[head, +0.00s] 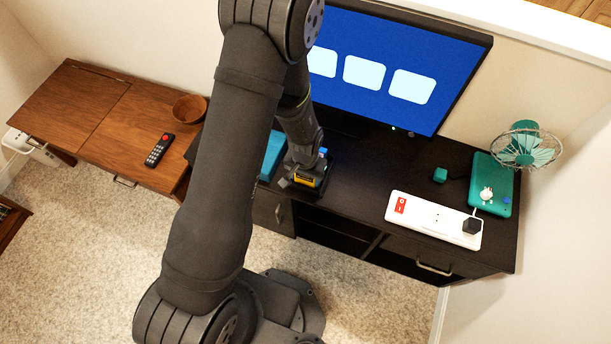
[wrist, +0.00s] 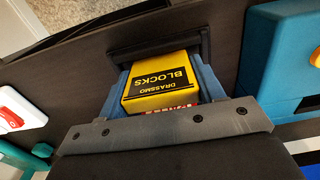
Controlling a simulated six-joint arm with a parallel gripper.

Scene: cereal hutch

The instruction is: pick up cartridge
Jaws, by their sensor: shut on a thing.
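The cartridge is a yellow block with a black label reading "DRASSMO BLOCKS" in the wrist view (wrist: 162,82). In the head view it shows as a small yellow patch (head: 305,181) on the dark cabinet. My gripper (head: 309,170) is shut on it, with blue finger parts along both of its sides in the wrist view. A black holder or frame (wrist: 160,42) lies right at the cartridge's far end. I cannot tell whether the cartridge rests in it or is clear of it. The cartridge's near end is partly hidden by my gripper.
A blue box (head: 272,155) stands close beside my gripper. A screen (head: 395,70) stands behind. A remote (head: 159,150) and bowl (head: 189,108) are left.

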